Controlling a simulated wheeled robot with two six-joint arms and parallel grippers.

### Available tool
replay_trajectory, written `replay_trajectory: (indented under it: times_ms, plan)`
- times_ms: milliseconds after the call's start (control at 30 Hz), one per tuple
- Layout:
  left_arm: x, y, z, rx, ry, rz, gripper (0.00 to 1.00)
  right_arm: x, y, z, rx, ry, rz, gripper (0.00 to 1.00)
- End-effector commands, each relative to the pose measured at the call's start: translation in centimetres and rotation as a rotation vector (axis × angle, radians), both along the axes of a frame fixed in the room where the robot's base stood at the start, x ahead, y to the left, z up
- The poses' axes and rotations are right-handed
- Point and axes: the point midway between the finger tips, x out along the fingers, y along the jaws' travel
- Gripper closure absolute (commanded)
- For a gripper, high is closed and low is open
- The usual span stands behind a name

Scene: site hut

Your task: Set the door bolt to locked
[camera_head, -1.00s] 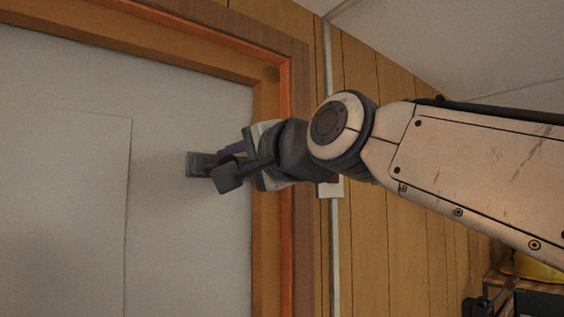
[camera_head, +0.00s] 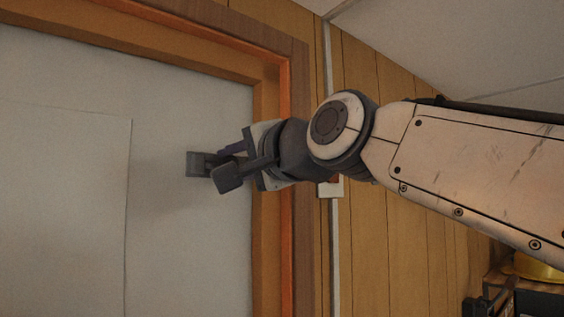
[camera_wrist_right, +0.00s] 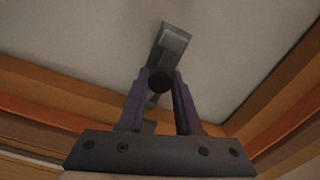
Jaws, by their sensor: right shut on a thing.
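The door bolt (camera_head: 194,164) is a small grey metal fitting on the pale door (camera_head: 70,210), close to the door's right edge. In the right wrist view the bolt (camera_wrist_right: 172,42) runs up and away from my fingers. Its dark round knob (camera_wrist_right: 160,83) sits between the two purple fingertips. My right gripper (camera_head: 217,159) reaches in from the right and is shut on the knob of the bolt. The wrist and fingers hide much of the bolt in the head view. My left gripper is not in view.
The wooden door frame (camera_head: 270,215) runs just right of the bolt, behind my right wrist. A wood-panelled wall (camera_head: 405,240) with a pale vertical conduit (camera_head: 334,260) lies beyond it. A yellow object (camera_head: 537,267) sits on a dark shelf at the lower right.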

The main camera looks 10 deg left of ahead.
Motion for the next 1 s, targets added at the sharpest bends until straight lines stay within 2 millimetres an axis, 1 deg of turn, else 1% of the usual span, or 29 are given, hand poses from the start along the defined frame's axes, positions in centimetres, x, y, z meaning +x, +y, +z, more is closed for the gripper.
replay_trajectory:
  times_ms: [33, 267, 433, 533, 867, 900, 967, 1000]
  plan:
    - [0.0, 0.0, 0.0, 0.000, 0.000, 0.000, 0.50, 0.0, 0.1, -0.3, -0.007, 0.005, 0.001, 1.00]
    - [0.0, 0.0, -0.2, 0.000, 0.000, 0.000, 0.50, 0.3, 0.0, -0.5, -0.007, 0.007, -0.001, 1.00]
    - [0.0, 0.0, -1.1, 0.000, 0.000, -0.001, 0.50, 2.0, -1.2, -0.8, -0.008, 0.011, -0.007, 1.00]
    - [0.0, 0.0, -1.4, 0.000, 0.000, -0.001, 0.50, 2.6, -1.8, -0.7, -0.008, 0.009, -0.004, 1.00]
    - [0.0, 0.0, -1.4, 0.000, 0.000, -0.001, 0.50, 2.8, -2.0, -0.5, -0.010, 0.005, -0.001, 1.00]
    - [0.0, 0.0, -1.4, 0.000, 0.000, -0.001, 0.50, 2.8, -2.0, -0.5, -0.010, 0.005, -0.001, 0.59]
    - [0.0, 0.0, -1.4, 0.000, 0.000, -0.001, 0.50, 2.8, -2.0, -0.5, -0.009, 0.005, -0.001, 0.37]
    - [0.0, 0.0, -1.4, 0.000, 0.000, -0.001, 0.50, 2.8, -2.0, -0.4, -0.008, 0.005, -0.001, 0.37]
